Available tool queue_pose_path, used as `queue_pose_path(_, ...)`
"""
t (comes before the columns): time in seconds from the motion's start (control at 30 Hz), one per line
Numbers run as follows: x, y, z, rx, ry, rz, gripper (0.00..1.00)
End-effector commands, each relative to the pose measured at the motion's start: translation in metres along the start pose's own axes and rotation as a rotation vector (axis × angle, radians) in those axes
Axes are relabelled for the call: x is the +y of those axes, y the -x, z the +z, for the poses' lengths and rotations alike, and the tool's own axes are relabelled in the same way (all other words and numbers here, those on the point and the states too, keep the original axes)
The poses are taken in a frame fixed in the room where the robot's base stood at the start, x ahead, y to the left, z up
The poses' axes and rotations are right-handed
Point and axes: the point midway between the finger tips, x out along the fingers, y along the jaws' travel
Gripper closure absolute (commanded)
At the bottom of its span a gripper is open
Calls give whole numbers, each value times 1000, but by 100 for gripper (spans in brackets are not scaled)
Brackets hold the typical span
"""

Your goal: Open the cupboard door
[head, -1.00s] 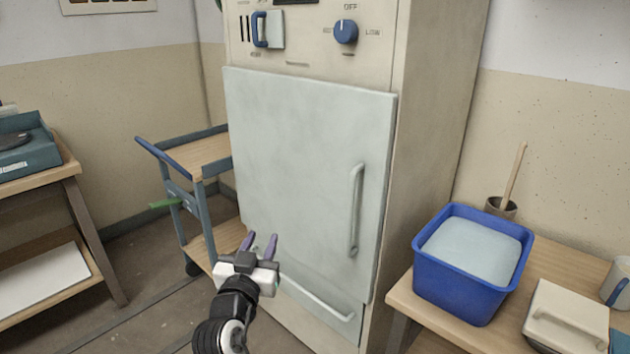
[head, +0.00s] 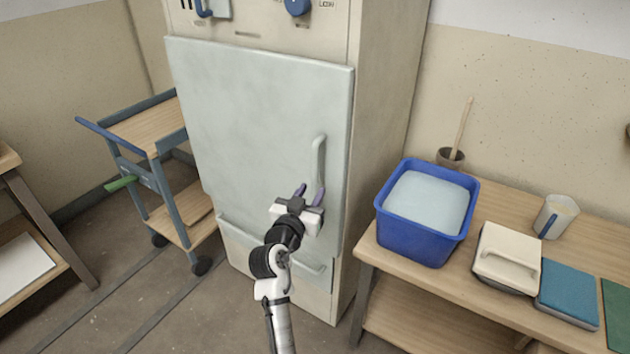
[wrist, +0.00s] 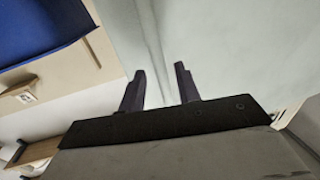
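The cupboard door (head: 255,130) is a pale grey-green panel on the tall cream cabinet, and it is closed. Its vertical bar handle (head: 319,158) is near the right edge. My gripper (head: 310,188) is at the lower end of this handle, in front of the door, with its two dark purple fingers apart. In the wrist view, the gripper (wrist: 160,70) is open, facing the pale door surface. A pale vertical strip shows between the fingers, but I cannot tell whether it is the handle. The handle's lowest part is hidden behind the gripper.
A lower panel with a bar handle (head: 300,262) is under the door. A trolley (head: 150,132) stands left. Floor between is clear.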

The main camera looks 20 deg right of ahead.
Motion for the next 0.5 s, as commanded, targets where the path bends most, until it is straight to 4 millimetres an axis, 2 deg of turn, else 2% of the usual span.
queue_pose_path(0.1, 0, -19, -2, 0, 1, 2, 67)
queue_pose_path(0.2, 0, -29, -1, 0, 1, 0, 67)
queue_pose_path(0.5, 0, -37, 0, -1, 0, 0, 67)
